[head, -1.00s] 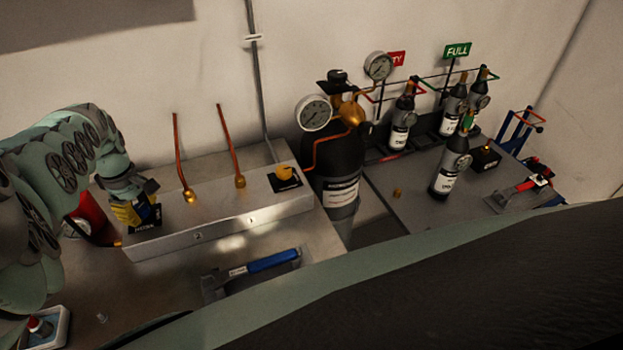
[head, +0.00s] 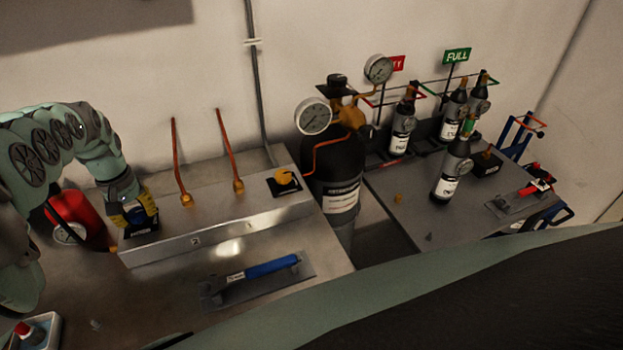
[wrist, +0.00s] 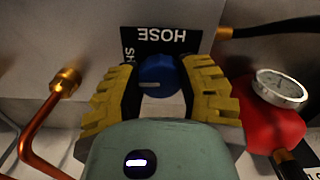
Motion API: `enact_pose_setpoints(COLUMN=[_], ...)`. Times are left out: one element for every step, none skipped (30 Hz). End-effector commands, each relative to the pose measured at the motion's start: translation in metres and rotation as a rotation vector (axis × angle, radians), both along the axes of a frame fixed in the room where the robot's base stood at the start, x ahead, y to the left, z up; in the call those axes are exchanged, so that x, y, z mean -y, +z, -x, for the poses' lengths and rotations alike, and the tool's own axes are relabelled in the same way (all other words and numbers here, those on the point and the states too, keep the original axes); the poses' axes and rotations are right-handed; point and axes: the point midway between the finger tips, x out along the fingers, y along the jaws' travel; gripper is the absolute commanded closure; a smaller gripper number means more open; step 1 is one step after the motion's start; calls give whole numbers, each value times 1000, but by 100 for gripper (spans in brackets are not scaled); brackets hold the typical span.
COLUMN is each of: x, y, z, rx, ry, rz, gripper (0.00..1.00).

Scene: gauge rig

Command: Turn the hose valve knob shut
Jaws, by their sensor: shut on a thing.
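The hose valve knob is blue (wrist: 158,76) in the wrist view, with a pale line across its face. It sits by a black label plate (wrist: 160,42) reading HOSE, which appears upside down; a second word is partly covered. My gripper (wrist: 160,88) has its yellow ridged fingers on both sides of the knob, shut on it. In the head view my gripper (head: 138,218) is at the left end of the grey metal box (head: 215,238), and it hides the knob there.
A red vessel with a gauge (wrist: 278,120) is close beside my gripper. Copper pipes (head: 178,160) rise from the box, with a yellow knob (head: 284,176) at its right end. A blue-handled tool (head: 270,267) lies in front. Black cylinders stand at right.

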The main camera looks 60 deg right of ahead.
Motion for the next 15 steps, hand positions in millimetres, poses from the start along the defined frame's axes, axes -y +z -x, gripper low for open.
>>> enact_pose_setpoints(x=[-1, -1, -1, -1, -1, -1, -1, -1, -1, -1, -1, -1, -1, -1, -1], y=[-1, -1, -1, -1, -1, -1, -1, -1, -1, -1, -1, -1, -1, -1, -1], z=[-1, -2, -1, -1, -1, -1, -1, -1, -1, -1, -1, -1, -1, -1, -1], rx=[5, 5, 5, 5, 5, 4, 5, 4, 4, 4, 4, 4, 4, 4, 4], ry=[-14, -22, -32, -39, -44, -50, -53, -56, -59, -61, -62, -63, -63, -64, -63], rz=[2, 2, 2, 2, 2, 2, 2, 2, 2, 2, 2, 2, 2, 2, 1], gripper=[98, 98, 98, 98, 98, 98, 98, 98, 98, 98, 98, 98, 98, 98, 98])
